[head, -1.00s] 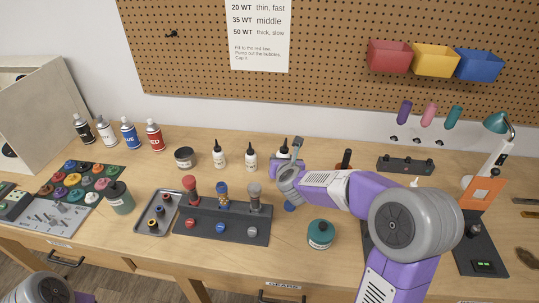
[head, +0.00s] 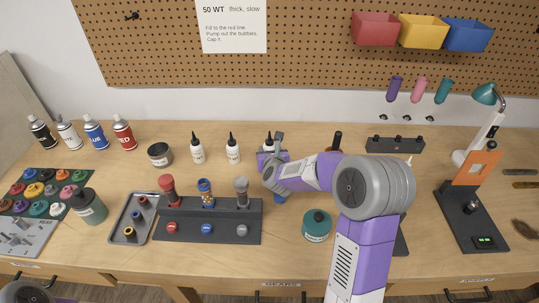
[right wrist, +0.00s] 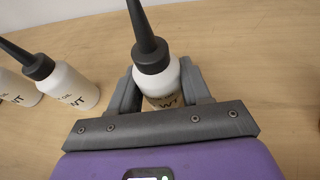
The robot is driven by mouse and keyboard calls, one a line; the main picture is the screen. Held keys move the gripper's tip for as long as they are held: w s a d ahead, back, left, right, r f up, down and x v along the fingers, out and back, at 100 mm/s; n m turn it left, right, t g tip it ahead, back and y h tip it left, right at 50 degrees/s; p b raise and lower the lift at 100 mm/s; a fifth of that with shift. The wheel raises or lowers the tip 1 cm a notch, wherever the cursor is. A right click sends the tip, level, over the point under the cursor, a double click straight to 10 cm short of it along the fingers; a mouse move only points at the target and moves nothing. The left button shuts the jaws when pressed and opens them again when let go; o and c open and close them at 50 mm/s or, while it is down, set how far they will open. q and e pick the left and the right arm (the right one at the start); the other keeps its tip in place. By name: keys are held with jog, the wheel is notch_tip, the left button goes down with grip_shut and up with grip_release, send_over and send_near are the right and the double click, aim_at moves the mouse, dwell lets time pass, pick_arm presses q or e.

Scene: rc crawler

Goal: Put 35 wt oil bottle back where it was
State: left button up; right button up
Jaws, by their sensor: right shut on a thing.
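Three white oil bottles with black pointed nozzles form a row at the back of the table: the left one (head: 197,153), the middle one (head: 232,152) and the right one (head: 269,146). My right gripper (head: 266,160) is shut around the right bottle, which is upright and in line with the others. In the right wrist view this held bottle (right wrist: 160,82) sits between both fingers. Its label shows "WT", but the number is hidden, so I cannot tell its grade. I cannot tell whether its base touches the table. My left gripper is out of view.
A dark jar (head: 160,154) stands left of the bottles. A black stand (head: 215,232) with shock parts and a teal jar (head: 317,225) are in front. Spray cans (head: 95,134) stand back left. A dark rack (head: 394,145) is to the right.

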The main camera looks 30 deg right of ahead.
jog(key=shift+f, duration=0.1)
jog(key=shift+f, duration=0.1)
jog(key=o, duration=1.1)
jog(key=shift+s+a+r, duration=0.15)
jog(key=shift+s+r, duration=0.05)
jog(key=shift+r, duration=0.15)
jog(key=p+v, duration=0.1)
jog(key=v, duration=1)
jog(key=shift+s+a, duration=0.1)
jog(key=shift+s, duration=0.15)
